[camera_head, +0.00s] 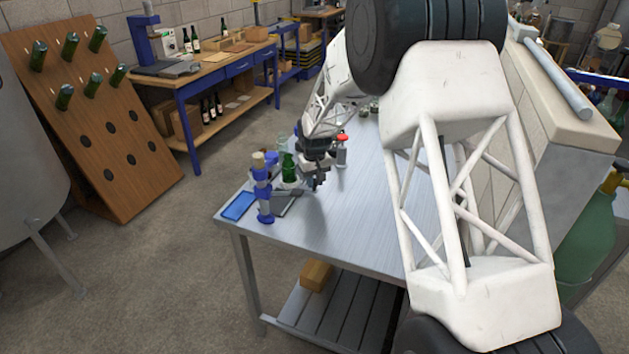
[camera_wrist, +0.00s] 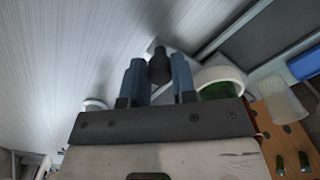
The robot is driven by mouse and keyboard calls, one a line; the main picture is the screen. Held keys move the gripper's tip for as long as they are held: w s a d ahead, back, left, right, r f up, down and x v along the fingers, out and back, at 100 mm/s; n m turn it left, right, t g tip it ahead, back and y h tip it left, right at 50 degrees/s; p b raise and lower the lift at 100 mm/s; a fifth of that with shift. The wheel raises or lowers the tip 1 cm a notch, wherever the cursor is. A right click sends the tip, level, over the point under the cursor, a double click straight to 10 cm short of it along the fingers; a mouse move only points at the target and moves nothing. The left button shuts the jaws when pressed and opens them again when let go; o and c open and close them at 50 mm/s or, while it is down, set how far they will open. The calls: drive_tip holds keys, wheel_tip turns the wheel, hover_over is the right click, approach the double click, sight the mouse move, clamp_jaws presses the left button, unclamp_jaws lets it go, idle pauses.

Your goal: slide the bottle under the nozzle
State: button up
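My gripper (camera_head: 318,182) is low over the table, just right of the bottle. In the wrist view my gripper (camera_wrist: 158,77) has its two fingers apart. A dark knob (camera_wrist: 159,64) shows between and beyond them, with gaps on both sides. A blue stand (camera_head: 264,195) with a cork-coloured top is left of the bottle. I cannot clearly make out the nozzle.
A blue tray (camera_head: 239,206) lies at the table's left edge. A red-topped item (camera_head: 342,149) stands behind my gripper, and a clear glass (camera_head: 281,146) behind the bottle. The front of the metal table (camera_head: 330,240) is bare. My arm covers its right side.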

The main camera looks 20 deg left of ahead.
clamp_jaws()
drive_tip(key=shift+w, duration=0.1)
drive_tip(key=shift+w, duration=5.15)
drive_tip(key=o, duration=0.7)
unclamp_jaws()
drive_tip(key=shift+o, duration=0.2)
wheel_tip(320, 180, up, 8)
